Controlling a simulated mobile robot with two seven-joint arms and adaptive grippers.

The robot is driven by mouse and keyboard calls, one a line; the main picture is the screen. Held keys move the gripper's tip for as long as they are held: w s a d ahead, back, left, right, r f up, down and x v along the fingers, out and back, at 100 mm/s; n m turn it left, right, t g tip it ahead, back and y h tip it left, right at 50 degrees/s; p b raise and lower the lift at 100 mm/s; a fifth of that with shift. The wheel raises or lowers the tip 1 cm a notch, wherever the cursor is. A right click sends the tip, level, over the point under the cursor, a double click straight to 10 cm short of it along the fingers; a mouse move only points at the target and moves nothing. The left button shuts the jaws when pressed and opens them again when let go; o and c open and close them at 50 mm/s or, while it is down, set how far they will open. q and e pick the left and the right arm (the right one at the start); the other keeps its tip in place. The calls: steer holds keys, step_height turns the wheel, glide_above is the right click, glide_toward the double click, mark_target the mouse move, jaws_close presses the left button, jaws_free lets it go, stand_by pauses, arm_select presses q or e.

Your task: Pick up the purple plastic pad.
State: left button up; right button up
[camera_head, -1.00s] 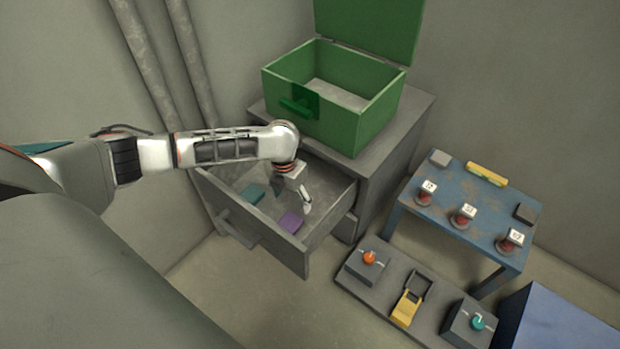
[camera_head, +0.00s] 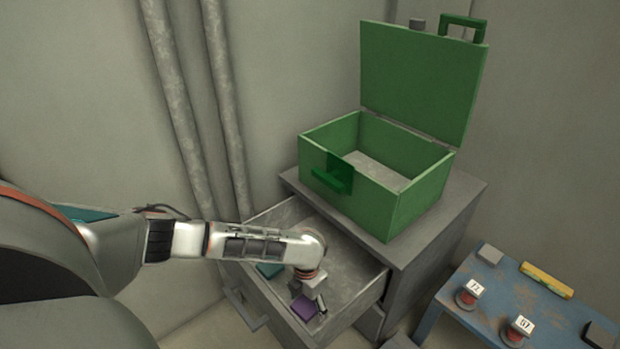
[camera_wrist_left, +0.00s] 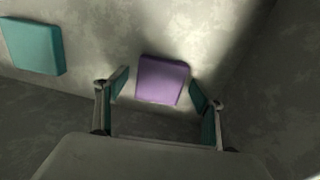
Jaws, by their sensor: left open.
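The purple plastic pad (camera_head: 304,308) lies in the open grey drawer (camera_head: 350,270), near its front. In the left wrist view the purple pad (camera_wrist_left: 162,80) lies flat on the drawer floor, just beyond and between the fingertips. My left gripper (camera_head: 312,296) reaches into the drawer from above. In the wrist view its fingers (camera_wrist_left: 158,88) are spread apart, one toward each side of the pad, and hold nothing. I cannot tell the exact height of the fingertips over the pad. My right gripper is not in view.
A teal pad (camera_head: 270,269) lies in the same drawer, left of the purple one; it also shows in the wrist view (camera_wrist_left: 36,45). The drawer walls stand close around the gripper. An open green box (camera_head: 370,195) stands on the cabinet. A blue table (camera_head: 470,285) is at right.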

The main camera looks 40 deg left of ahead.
arm_select(q)
steer(key=shift+w+r, duration=0.15)
steer(key=shift+r, duration=0.1)
steer(key=c, duration=1.2)
steer(key=shift+c, duration=0.3)
steer(key=shift+c, duration=0.2)
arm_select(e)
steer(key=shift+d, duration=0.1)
arm_select(q)
steer(key=shift+r, duration=0.4)
steer(key=r+p, duration=0.1)
steer(key=r, duration=0.2)
steer(key=r+p, duration=0.1)
steer(key=r, duration=0.1)
steer(key=shift+w+r+p, duration=0.35)
steer(key=shift+w, duration=0.05)
step_height(320, 180, up, 2)
step_height(320, 180, up, 12)
steer(key=f+p, duration=0.1)
steer(key=p, duration=0.4)
glide_above(309, 302)
steer(key=shift+s+r, duration=0.25)
steer(key=shift+s, duration=0.15)
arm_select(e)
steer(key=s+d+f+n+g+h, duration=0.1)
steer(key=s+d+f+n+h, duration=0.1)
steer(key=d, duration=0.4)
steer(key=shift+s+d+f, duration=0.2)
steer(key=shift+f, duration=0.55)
